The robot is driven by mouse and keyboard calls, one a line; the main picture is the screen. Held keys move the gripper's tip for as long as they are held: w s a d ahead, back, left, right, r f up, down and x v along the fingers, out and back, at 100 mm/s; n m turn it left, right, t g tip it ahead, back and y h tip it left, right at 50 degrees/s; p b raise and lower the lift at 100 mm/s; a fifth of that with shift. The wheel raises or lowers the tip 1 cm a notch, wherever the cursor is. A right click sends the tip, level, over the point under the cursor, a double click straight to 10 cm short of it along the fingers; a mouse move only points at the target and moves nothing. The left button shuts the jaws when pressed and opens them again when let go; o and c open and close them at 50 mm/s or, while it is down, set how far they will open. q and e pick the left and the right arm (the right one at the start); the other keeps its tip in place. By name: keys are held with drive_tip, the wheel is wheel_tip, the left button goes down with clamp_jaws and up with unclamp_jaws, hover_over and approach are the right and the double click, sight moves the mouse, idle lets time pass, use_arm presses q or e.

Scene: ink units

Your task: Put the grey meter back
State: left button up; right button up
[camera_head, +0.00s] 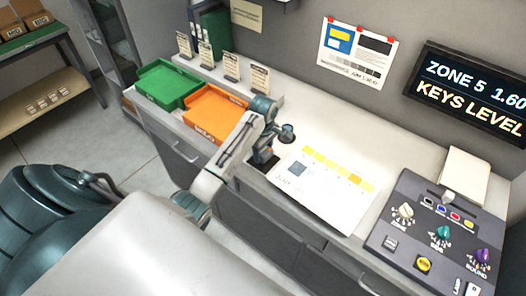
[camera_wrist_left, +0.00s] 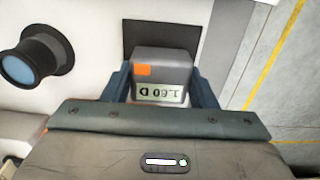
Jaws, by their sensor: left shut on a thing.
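The grey meter (camera_wrist_left: 162,78) has an orange patch and a small display reading "1.60 D", upside down in the left wrist view. My left gripper (camera_wrist_left: 164,82) is shut on it, with one blue-grey finger on each side. A dark square pad (camera_wrist_left: 187,27) shows just beyond the meter; I cannot tell whether the meter touches it. In the head view my left gripper (camera_head: 263,160) is low at the counter's front edge, and the meter is mostly hidden by it. My right gripper is not in view.
A black loupe (camera_wrist_left: 38,56) with a blue lens stands close beside the meter. A printed sheet with yellow patches (camera_head: 322,187) lies to the right, then a control console (camera_head: 435,235). Orange (camera_head: 215,112) and green (camera_head: 167,85) trays are to the left. A lit sign (camera_head: 475,88) hangs on the wall.

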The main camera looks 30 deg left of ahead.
use_arm(q)
drive_tip(key=shift+f, duration=0.95)
drive_tip(key=o, duration=1)
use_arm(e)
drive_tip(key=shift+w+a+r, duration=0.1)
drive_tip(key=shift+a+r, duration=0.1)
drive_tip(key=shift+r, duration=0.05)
